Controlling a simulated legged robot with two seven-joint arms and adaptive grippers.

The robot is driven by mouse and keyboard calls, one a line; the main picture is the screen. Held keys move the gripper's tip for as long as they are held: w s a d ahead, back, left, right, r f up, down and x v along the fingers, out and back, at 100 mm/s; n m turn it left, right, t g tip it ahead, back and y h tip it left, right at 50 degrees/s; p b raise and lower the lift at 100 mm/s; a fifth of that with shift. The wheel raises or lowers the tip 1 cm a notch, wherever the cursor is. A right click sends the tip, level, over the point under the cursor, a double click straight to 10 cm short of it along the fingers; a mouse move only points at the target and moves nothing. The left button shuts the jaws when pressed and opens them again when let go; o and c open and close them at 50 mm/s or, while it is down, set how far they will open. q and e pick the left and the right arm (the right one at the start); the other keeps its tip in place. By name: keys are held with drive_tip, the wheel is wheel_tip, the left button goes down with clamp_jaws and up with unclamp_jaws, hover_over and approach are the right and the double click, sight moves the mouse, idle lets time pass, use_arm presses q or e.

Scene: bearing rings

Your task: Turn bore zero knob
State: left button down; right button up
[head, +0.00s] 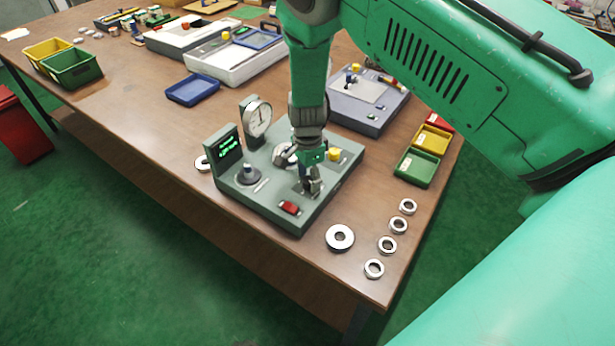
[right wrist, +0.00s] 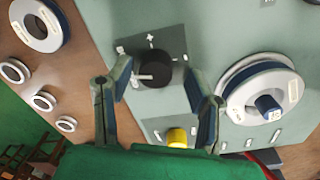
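The black knob (right wrist: 155,69) sits on a dark square plate (right wrist: 155,50) with plus and minus marks; a light pointer extends left from it. The plate is on the grey-green bench fixture (head: 255,205). My right gripper (head: 312,188) reaches down over the fixture's right side and hides the knob in the head view. In the right wrist view, the right gripper (right wrist: 157,70) is open, with one finger on each side of the knob and gaps to both. Whether the tips are at knob height is unclear. My left gripper is out of view.
The fixture also carries a dial gauge (head: 257,118), a green-digit display (head: 228,147), a yellow button (head: 333,155) and a red switch (head: 289,208). A large ring (head: 340,238) and several small rings lie nearby. Small bins (head: 415,168) stand to the right.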

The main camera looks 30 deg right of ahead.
sight(308, 177)
drive_tip(key=shift+r, duration=0.4)
wheel_tip(308, 177, up, 11)
drive_tip(key=shift+w, duration=0.25)
idle(0.4)
